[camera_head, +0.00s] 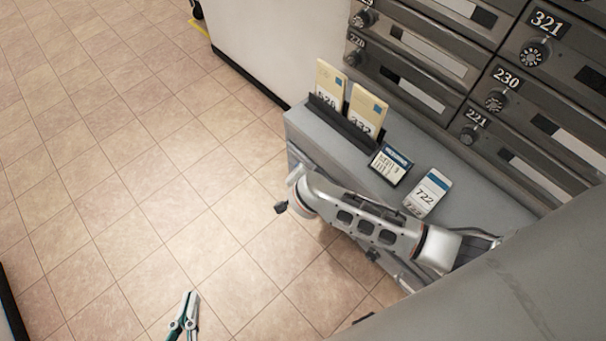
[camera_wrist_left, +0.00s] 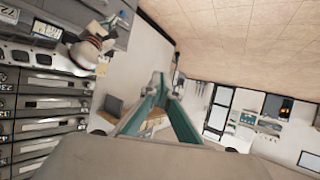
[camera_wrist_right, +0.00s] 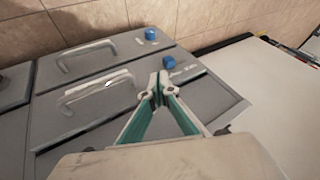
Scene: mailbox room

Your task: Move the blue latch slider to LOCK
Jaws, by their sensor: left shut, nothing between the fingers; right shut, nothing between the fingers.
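In the right wrist view, two small blue pieces show on the front of a grey cabinet (camera_wrist_right: 110,75): a far blue knob (camera_wrist_right: 151,34) and a nearer blue block (camera_wrist_right: 169,62). Small pale lettering beside the nearer one is too small to read. I cannot tell which piece is the latch slider, or its position. My right gripper (camera_wrist_right: 158,88) is shut and empty, its tips just below the nearer blue piece in the picture; contact cannot be told. My left gripper (camera_head: 187,300) is shut and empty over the tiled floor; it also shows in the left wrist view (camera_wrist_left: 160,82).
Numbered mailboxes (camera_head: 430,60) rise behind a grey counter top (camera_head: 455,187). The counter carries an envelope rack (camera_head: 340,124), a small sign (camera_head: 390,165) and a 722 card (camera_head: 427,192). Metal handles (camera_wrist_right: 98,88) stick out of the cabinet. The floor at left is clear.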

